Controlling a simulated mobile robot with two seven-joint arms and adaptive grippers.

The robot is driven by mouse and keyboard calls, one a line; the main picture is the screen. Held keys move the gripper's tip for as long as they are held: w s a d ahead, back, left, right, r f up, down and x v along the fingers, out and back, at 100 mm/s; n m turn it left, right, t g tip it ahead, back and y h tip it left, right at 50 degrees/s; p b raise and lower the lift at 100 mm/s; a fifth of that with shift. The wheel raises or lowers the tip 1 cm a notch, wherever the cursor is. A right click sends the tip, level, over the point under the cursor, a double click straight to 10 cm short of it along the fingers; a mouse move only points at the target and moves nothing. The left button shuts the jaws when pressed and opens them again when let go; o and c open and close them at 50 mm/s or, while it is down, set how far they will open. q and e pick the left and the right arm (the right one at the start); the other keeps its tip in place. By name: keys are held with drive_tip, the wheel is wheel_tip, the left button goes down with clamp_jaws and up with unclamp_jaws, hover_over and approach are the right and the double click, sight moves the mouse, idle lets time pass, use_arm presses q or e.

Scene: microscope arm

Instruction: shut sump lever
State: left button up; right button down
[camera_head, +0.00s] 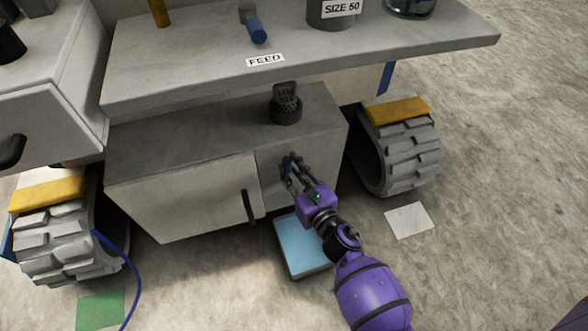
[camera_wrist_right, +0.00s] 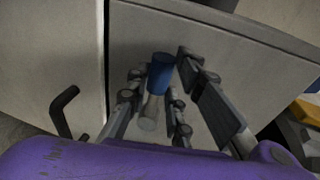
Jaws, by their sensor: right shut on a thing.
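The sump lever, with a blue grip and a pale metal stem, is on the front of the grey cabinet below the bench. In the head view its blue grip (camera_head: 288,161) is mostly covered by my fingers. In the right wrist view the blue grip (camera_wrist_right: 161,73) stands upright above the stem, between the finger pads. My right gripper (camera_head: 291,170) is shut on the lever, reaching in from the lower right; it also shows in the right wrist view (camera_wrist_right: 163,66). My left gripper is not in view.
A door with a black handle (camera_head: 249,206) is just left of the lever. A light-blue tray (camera_head: 301,250) lies on the floor below. Tracked wheels (camera_head: 402,157) flank the cabinet. A bench shelf labelled FEED (camera_head: 265,61) overhangs above, and a dark drain cup (camera_head: 286,108) sits on the cabinet top.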

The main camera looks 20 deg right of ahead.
drive_tip(key=shift+a, duration=0.15)
drive_tip(key=c, duration=1.8)
unclamp_jaws()
drive_tip(key=shift+o, duration=1.2)
drive_tip(key=shift+s, duration=0.15)
drive_tip(key=v, duration=0.7)
drive_tip(key=shift+s, duration=0.15)
